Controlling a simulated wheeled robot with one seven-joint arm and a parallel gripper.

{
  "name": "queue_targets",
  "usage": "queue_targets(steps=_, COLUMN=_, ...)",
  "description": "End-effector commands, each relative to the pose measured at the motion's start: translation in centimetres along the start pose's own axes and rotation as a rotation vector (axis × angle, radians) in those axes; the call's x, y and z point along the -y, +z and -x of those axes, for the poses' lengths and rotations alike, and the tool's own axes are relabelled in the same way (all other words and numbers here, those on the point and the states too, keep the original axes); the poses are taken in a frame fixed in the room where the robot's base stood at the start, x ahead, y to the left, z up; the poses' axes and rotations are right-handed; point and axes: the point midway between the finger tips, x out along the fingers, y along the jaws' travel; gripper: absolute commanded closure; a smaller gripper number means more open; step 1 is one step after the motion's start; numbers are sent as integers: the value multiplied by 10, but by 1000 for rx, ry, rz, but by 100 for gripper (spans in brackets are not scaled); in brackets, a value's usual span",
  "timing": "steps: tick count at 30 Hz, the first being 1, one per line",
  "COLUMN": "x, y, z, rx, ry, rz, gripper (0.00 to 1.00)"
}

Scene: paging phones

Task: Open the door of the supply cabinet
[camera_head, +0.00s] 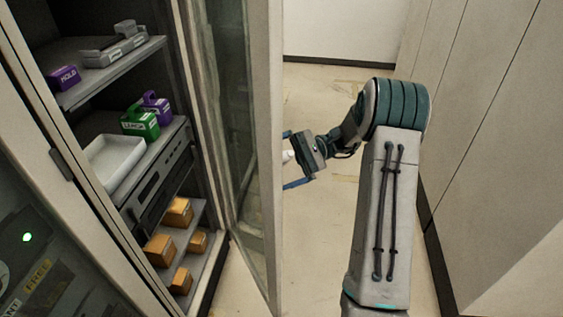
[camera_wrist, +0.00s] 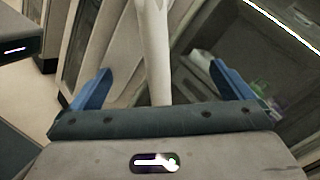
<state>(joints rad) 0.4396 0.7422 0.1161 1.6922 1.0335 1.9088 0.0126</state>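The supply cabinet (camera_head: 178,60) fills the left of the head view, with its shelves exposed. Its glass door (camera_head: 264,120) stands swung well out from the opening, edge-on in the middle. My gripper (camera_head: 289,158) is on the outer face of the door. Its two blue fingers are spread apart, with the white handle (camera_head: 287,156) partly visible between them. In the wrist view the handle (camera_wrist: 154,50) runs between the fingers as a pale bar, with clear gaps on both sides. The door glass (camera_wrist: 215,45) shows behind it. The far side of the handle is hidden.
The shelves hold a purple box (camera_head: 64,78), a green container (camera_head: 140,122), a white tray (camera_head: 117,160) and several orange boxes (camera_head: 160,249). A dark panel with a green light (camera_head: 27,237) stands at lower left. Pale wall panels (camera_head: 480,110) close the right. Floor (camera_head: 320,95) is clear behind.

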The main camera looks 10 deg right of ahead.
Motion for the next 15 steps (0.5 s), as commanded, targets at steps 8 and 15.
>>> queue_targets(steps=8, x=0, y=0, z=0, rx=0, ry=0, rz=-1, gripper=0)
queue_targets(steps=15, x=0, y=0, z=1, rx=0, ry=-1, rz=-1, gripper=0)
